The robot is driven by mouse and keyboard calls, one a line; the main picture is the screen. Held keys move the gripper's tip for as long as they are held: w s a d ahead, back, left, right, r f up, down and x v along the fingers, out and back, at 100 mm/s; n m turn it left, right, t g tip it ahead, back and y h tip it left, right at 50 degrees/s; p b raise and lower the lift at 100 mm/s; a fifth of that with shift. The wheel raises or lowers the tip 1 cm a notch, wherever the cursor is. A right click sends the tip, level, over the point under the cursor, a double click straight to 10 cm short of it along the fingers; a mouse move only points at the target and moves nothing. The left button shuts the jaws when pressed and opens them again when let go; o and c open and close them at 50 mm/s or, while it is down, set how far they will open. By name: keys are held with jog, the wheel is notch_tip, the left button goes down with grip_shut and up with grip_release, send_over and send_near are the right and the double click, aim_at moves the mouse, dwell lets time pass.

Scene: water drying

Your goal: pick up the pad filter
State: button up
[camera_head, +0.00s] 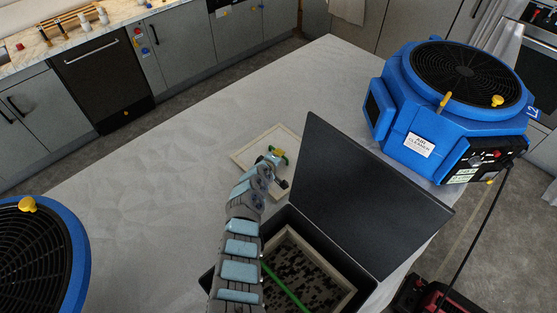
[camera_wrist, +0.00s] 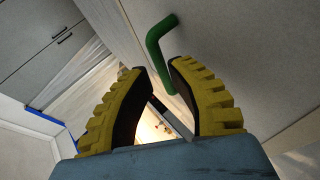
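A pad filter with a pale square frame (camera_head: 248,152) lies flat on the grey table, partly hidden by my arm. A second pale-framed filter (camera_head: 347,297), with a dark-speckled face and a green bar (camera_head: 287,287), sits inside the open black box. My gripper (camera_head: 277,158) is over the filter on the table, beside a green piece. In the wrist view, my gripper's yellow ridged fingers (camera_wrist: 158,68) stand apart with a gap between the tips. A bent green handle (camera_wrist: 155,45) shows at the right fingertip, partly behind that finger. I cannot tell whether they touch.
The black box's raised lid (camera_head: 350,190) stands just right of my gripper. A blue air cleaner (camera_head: 410,110) is at the back right, and another blue machine (camera_head: 75,245) is at the left.

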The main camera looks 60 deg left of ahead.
jog(key=shift+w+a+f, duration=0.15)
jog(key=shift+a+f, duration=0.1)
jog(key=shift+f, duration=0.1)
jog(key=shift+b+x, duration=0.6)
jog(key=shift+x, duration=0.2)
jog(key=shift+w+r, duration=0.1)
grip_shut()
